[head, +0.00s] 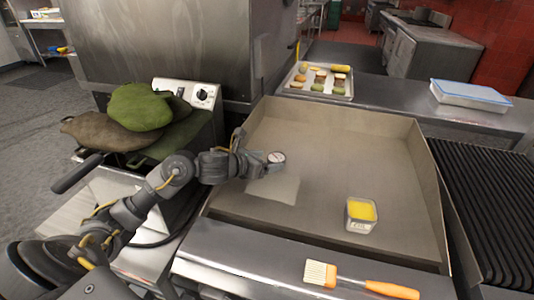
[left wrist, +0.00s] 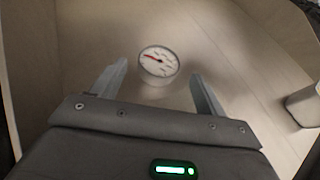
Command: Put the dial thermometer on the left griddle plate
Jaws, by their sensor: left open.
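The dial thermometer (head: 276,157) is a small round gauge with a white face and a red pointer. It appears to rest face up on the flat griddle plate (head: 330,165), towards its left side. In the left wrist view the thermometer (left wrist: 159,62) sits between the tips of my open left gripper (left wrist: 158,76), with a gap to each finger. In the head view the left gripper (head: 264,161) reaches in over the plate's left edge, low beside the thermometer. The arm hides part of that edge. My right gripper is not in view.
A clear tub with yellow contents (head: 361,214) stands on the plate's right part. A brush with an orange handle (head: 360,281) lies on the front ledge. Raised walls border the plate. Green mitts (head: 140,108) lie at left; a ribbed grill (head: 490,205) is at right.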

